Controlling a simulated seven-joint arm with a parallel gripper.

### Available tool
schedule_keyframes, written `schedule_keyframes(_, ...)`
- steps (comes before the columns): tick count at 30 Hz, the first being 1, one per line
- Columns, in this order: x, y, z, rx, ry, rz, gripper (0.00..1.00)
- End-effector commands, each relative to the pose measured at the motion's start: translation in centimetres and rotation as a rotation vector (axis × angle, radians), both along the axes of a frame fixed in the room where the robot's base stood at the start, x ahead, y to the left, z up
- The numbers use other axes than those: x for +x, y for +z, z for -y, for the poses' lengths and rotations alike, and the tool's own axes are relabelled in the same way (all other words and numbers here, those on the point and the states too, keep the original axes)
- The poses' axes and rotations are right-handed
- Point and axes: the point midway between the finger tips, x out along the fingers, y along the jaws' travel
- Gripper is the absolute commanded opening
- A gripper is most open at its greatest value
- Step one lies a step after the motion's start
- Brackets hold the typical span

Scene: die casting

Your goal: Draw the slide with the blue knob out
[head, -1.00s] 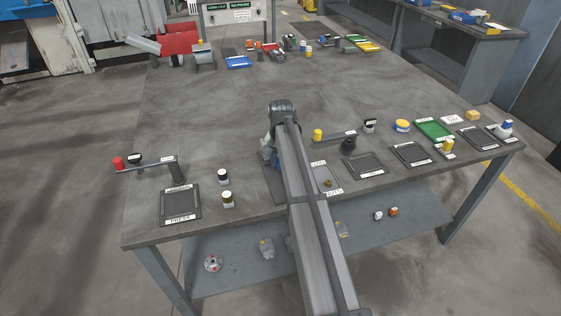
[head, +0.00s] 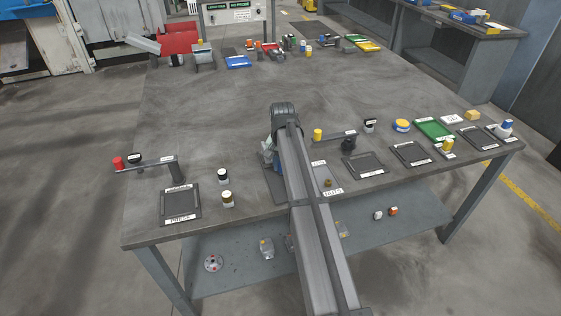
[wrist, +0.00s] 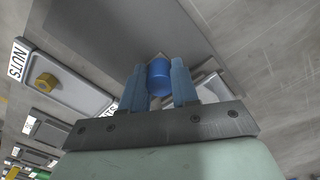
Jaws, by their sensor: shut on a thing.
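The blue knob (wrist: 159,76) stands between the two blue fingers of my gripper (wrist: 158,84) in the wrist view, and the fingers are shut on it. A light grey piece (wrist: 208,88) shows beside and behind the right finger; I cannot tell whether it is part of the slide. A broad dark grey plate (wrist: 125,28) lies beyond the knob. In the head view my gripper (head: 268,156) is mostly hidden behind my own arm, and the knob cannot be made out there.
A tray labelled NUTS (wrist: 65,85) holding a brass nut (wrist: 46,81) lies to the left in the wrist view. In the head view, a yellow-knobbed lever (head: 335,135) stands right of my arm, and small bottles (head: 225,188) stand left. The table middle (head: 220,115) is clear.

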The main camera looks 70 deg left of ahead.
Motion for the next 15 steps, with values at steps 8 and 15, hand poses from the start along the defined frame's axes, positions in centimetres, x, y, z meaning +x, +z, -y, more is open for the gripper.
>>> schedule_keyframes(8,-0.1,0.0,7.7,-0.002,-0.001,-0.001,0.0)
schedule_keyframes(15,0.0,0.0,9.8,-0.003,0.0,-0.001,0.0)
